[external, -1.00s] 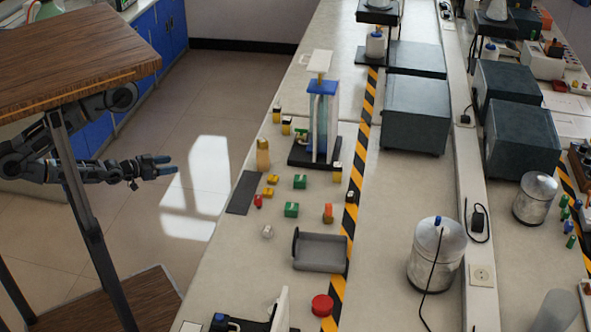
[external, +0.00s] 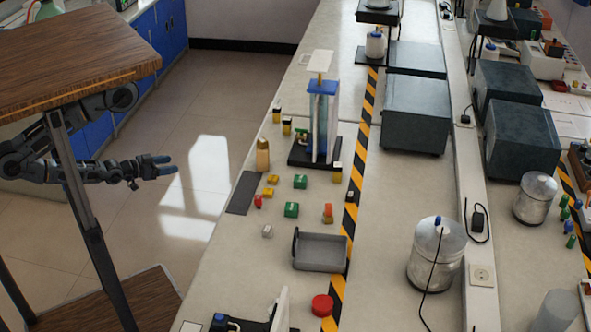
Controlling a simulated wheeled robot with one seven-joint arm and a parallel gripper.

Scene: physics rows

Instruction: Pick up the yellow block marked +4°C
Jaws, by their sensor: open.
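Two small yellow blocks lie near the left edge of the bench: one yellow block (external: 272,179) and another yellow block (external: 267,192) just in front of it. Small dark blocks with yellow parts (external: 277,116) (external: 286,126) stand farther back, left of the blue-topped apparatus. Any +4°C marking is too small to read, so I cannot tell which block carries it. My gripper (external: 170,165) is open and empty. It is over the floor, left of the bench and apart from all the blocks, with its fingers pointing right.
Near the yellow blocks are a dark mat (external: 242,193), a tan bottle (external: 263,155), green blocks (external: 291,210) and a grey tray (external: 320,252). The blue-topped apparatus (external: 322,120) stands behind. Floor lies open between my gripper and the bench.

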